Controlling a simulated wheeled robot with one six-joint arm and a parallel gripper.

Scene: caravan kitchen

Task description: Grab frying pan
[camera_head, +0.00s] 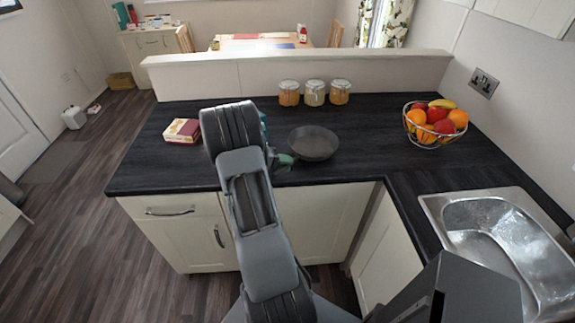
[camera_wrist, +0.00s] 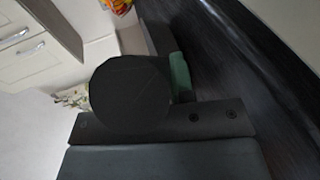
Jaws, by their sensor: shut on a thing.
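The dark grey round frying pan (camera_head: 314,143) is on or just above the black worktop, near its front edge, in the head view. My gripper (camera_head: 283,160), with green finger pads, is at the pan's left side and shut on its handle, which is mostly hidden by the gripper and my arm. In the wrist view a green finger pad (camera_wrist: 180,74) shows beside a large dark round shape close to the camera; I cannot tell for sure what that shape is. Whether the pan touches the worktop is unclear.
On the black worktop (camera_head: 370,160), a red-and-cream box (camera_head: 182,131) lies left of my arm. Several lidded jars (camera_head: 314,93) stand behind the pan. A wire fruit bowl (camera_head: 435,124) is at the right, with a steel sink (camera_head: 490,235) in front. A low wall (camera_head: 300,70) edges the back.

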